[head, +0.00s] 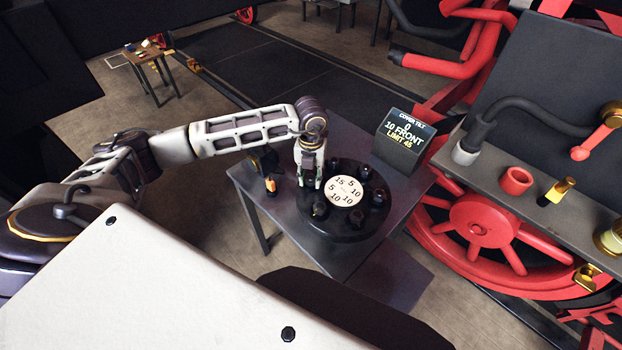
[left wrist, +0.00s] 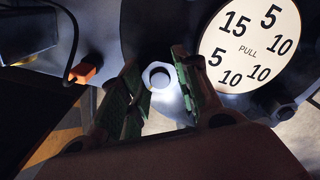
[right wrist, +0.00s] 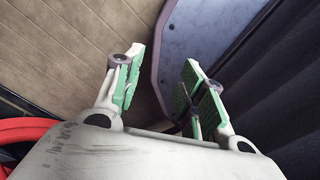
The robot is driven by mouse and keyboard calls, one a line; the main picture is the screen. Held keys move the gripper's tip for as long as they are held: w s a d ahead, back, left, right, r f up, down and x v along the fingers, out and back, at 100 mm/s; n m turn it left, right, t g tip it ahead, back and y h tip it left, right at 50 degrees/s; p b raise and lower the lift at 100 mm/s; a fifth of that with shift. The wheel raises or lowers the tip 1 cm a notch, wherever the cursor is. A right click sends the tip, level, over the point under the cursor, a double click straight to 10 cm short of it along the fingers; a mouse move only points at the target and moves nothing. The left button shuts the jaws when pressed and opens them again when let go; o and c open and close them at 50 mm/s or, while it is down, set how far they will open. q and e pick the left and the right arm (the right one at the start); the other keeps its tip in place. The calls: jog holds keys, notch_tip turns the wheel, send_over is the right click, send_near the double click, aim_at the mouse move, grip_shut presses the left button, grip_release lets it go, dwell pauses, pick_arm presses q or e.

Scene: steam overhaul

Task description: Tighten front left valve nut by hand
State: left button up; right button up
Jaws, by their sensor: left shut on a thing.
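A round black valve cover (head: 345,235) lies on a small grey table. It has several dark nuts around its rim and a white disc (head: 343,190) printed with 5, 10, 15 and PULL. My left gripper (head: 311,184) points down at the cover's left side. In the left wrist view its green-padded fingers (left wrist: 160,95) stand either side of a nut with a pale round stud top (left wrist: 158,76), shut on it. The fingers partly hide the nut. My right gripper (right wrist: 162,82) is open and empty in the right wrist view.
A display (head: 404,138) on the table's back corner reads COVER TILT 0, 10 FRONT, LIMIT 45. A black thing with an orange part (head: 270,184) stands left of the cover. A shelf with fittings (head: 515,181) and red wheels (head: 478,228) are at the right.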

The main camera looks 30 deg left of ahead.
pick_arm(q)
jog(key=m+b, duration=0.5)
jog(key=shift+f, duration=0.1)
jog(key=shift+m, duration=0.3)
jog(key=shift+b, duration=0.45)
jog(key=shift+m, duration=0.5)
jog(key=shift+b, duration=0.3)
jog(key=o, duration=1)
jog(key=shift+r, duration=1.1)
notch_tip(320, 180, up, 10)
jog(key=shift+r, duration=0.1)
pick_arm(e)
notch_tip(320, 180, down, 7)
jog(key=w+d, duration=0.1)
jog(key=d, duration=0.1)
jog(key=shift+d, duration=0.2)
